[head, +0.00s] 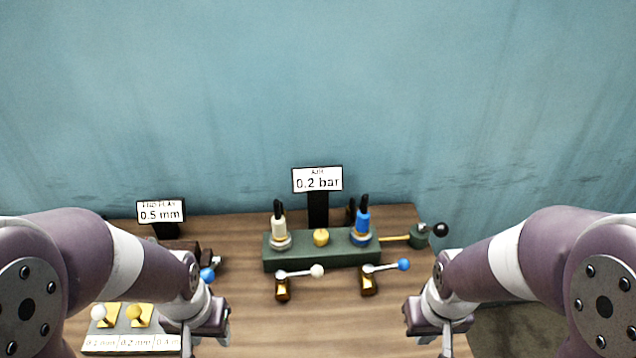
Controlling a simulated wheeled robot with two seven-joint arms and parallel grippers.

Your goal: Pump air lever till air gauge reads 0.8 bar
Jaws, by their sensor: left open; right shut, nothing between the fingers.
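The air gauge (317,180) is a white sign on a black post at the back of the table, and it reads 0.2 bar. A lever with a black ball knob (440,230) stands on a small green pump body at the right end of the green block (322,257); it looks like the air lever. A brass rod joins it to the block. My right gripper (416,318) is shut and empty at the front right, nearer to me than the lever and apart from it. My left gripper (222,318) is open at the front left, far from the lever.
The block carries a cream bottle (279,228), a blue bottle (362,225) and a brass knob (321,237). Two valve levers, white-knobbed (316,271) and blue-knobbed (403,264), stand in front. A display (160,212) reads 0.5 mm. A labelled tray (130,340) lies front left. The table's front middle is clear.

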